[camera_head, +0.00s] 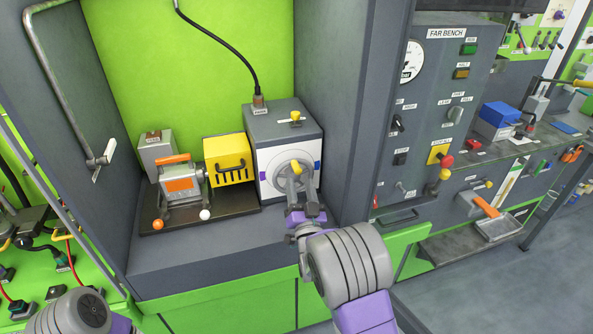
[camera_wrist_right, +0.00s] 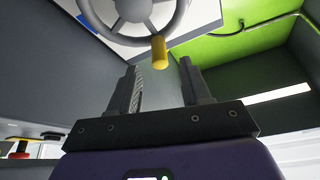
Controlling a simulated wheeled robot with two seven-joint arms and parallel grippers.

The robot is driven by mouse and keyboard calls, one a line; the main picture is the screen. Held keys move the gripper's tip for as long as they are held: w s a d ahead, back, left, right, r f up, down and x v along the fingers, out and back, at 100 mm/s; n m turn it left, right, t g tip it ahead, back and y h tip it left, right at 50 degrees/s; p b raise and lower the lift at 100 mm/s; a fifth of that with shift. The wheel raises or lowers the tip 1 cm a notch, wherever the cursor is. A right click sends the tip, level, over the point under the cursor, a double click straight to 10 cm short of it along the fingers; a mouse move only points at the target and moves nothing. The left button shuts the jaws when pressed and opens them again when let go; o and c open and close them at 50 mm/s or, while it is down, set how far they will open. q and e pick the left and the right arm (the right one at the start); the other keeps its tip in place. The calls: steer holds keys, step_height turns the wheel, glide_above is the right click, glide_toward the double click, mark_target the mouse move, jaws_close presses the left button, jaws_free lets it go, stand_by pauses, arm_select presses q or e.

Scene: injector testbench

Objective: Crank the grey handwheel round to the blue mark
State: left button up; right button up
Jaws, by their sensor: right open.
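The grey handwheel (camera_wrist_right: 134,10) shows at the top of the right wrist view, with its yellow crank knob (camera_wrist_right: 159,52) hanging from the near rim. In the head view the wheel sits on the white plate (camera_head: 273,184) of a grey box, partly covered by my right gripper (camera_head: 293,180). My left gripper is out of view.
A yellow box (camera_head: 228,160) and an orange-handled pump unit (camera_head: 182,184) stand on a dark tray left of the wheel. The cabinet's grey side wall (camera_head: 345,100) rises close on the right. A black cable (camera_head: 235,48) drops to the box top.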

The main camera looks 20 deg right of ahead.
mark_target(298, 173)
steer(key=shift+x, duration=2.4)
steer(key=shift+w+f, duration=0.1)
steer(key=shift+f, duration=0.05)
jaws_close()
